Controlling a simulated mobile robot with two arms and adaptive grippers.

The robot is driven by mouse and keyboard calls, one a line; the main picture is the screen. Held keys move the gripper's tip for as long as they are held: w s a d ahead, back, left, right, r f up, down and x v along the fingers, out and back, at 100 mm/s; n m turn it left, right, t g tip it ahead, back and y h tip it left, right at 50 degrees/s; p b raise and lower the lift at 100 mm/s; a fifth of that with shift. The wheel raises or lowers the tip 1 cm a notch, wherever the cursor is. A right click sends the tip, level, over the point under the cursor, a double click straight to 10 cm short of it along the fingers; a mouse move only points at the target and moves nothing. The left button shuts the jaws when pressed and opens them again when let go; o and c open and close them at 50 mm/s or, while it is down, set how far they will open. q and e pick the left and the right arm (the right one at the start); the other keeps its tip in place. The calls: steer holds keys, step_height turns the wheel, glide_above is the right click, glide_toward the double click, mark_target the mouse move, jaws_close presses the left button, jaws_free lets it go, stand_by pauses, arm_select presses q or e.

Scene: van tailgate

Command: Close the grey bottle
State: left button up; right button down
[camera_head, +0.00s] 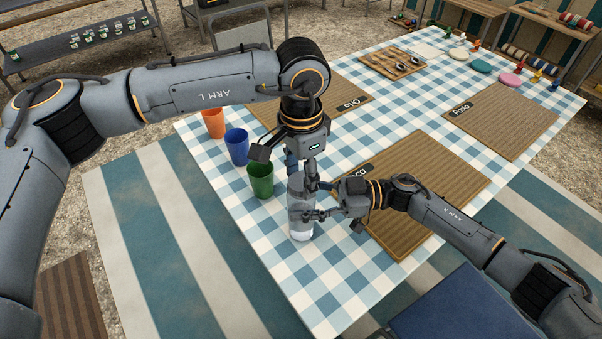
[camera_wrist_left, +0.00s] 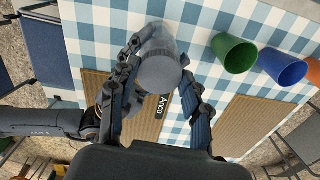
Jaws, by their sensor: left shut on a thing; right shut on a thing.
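The grey bottle (camera_head: 301,228) stands upright on the checked tablecloth near the table's left edge. Its body is clear and pale. In the left wrist view I look down on its grey round top (camera_wrist_left: 160,73), with the clear body (camera_wrist_left: 158,45) beyond. My left gripper (camera_head: 302,181) comes from above and is shut on the bottle's top; its fingers flank the top in the wrist view. My right gripper (camera_head: 309,200) comes from the right and is shut on the bottle's body. The fingers partly hide the bottle, so I cannot tell how the cap is seated.
A green cup (camera_head: 261,181), a blue cup (camera_head: 237,147) and an orange cup (camera_head: 213,123) stand left of the bottle along the edge. A woven placemat (camera_head: 428,180) lies right of it, under my right arm. The cloth (camera_head: 335,275) in front is clear.

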arm_select(q)
steer(key=o, duration=0.7)
steer(key=shift+r, duration=0.1)
steer(key=shift+r, duration=2.15)
steer(key=shift+c, duration=0.5)
